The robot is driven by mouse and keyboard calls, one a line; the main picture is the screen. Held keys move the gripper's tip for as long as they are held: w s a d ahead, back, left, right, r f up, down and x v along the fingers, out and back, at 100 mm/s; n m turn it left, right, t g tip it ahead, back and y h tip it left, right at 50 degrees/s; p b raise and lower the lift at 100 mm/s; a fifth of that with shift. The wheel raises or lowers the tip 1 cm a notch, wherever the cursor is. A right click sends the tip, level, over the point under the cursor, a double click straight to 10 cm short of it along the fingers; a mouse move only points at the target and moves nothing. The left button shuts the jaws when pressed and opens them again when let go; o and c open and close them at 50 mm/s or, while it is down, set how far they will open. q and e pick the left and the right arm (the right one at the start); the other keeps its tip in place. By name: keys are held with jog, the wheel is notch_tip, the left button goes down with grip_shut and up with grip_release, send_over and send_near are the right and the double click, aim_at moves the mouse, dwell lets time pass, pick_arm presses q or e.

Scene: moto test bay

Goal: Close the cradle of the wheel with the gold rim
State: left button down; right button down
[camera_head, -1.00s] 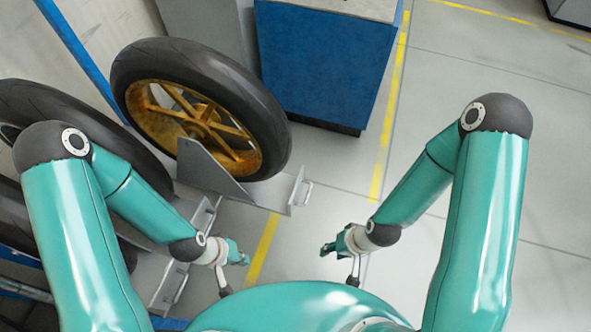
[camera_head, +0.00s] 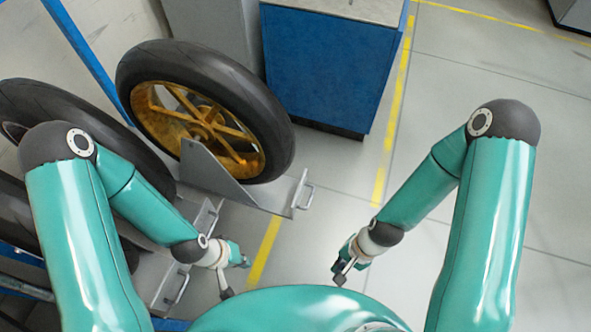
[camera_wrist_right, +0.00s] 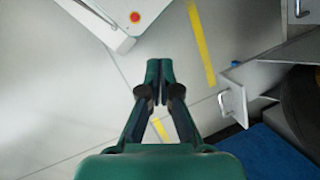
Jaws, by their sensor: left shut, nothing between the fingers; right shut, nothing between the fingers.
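The wheel with the gold rim (camera_head: 202,112) stands upright in a grey metal cradle (camera_head: 262,197) in the head view. A triangular grey plate stands at the wheel's near side, and the cradle's end plate carries a small handle (camera_head: 307,195). The handle also shows in the right wrist view (camera_wrist_right: 226,101). My right gripper (camera_head: 339,273) is shut and empty, apart from the cradle, to the right of and below the handle in the head view. In the right wrist view its fingers (camera_wrist_right: 158,75) are together. My left gripper (camera_head: 236,276) is shut and empty below the cradle.
More dark wheels (camera_head: 75,125) stand at the left, with another handled cradle (camera_head: 178,284) near my left arm. A blue cabinet (camera_head: 325,75) stands behind the gold-rimmed wheel. Yellow lines (camera_head: 391,130) mark the floor.

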jog(key=w+a+r+m+t+y+b, duration=0.1)
jog(key=w+r+m+t+y+b, duration=0.15)
jog(key=w+m+b, duration=0.6)
jog(key=w+a+r+m+t+y+b, duration=0.1)
jog(key=w+r+m+t+b, duration=0.2)
jog(key=w+m+b, duration=0.55)
jog(key=t+b, duration=0.2)
jog(key=b, duration=0.4)
send_near(287, 167)
jog(key=shift+y, duration=0.25)
jog(key=x, duration=0.5)
jog(key=shift+s+d+f, duration=0.1)
jog(key=shift+d+f, duration=0.05)
jog(key=shift+f, duration=0.15)
jog(key=shift+w+a, duration=0.25)
jog(key=shift+a, duration=0.1)
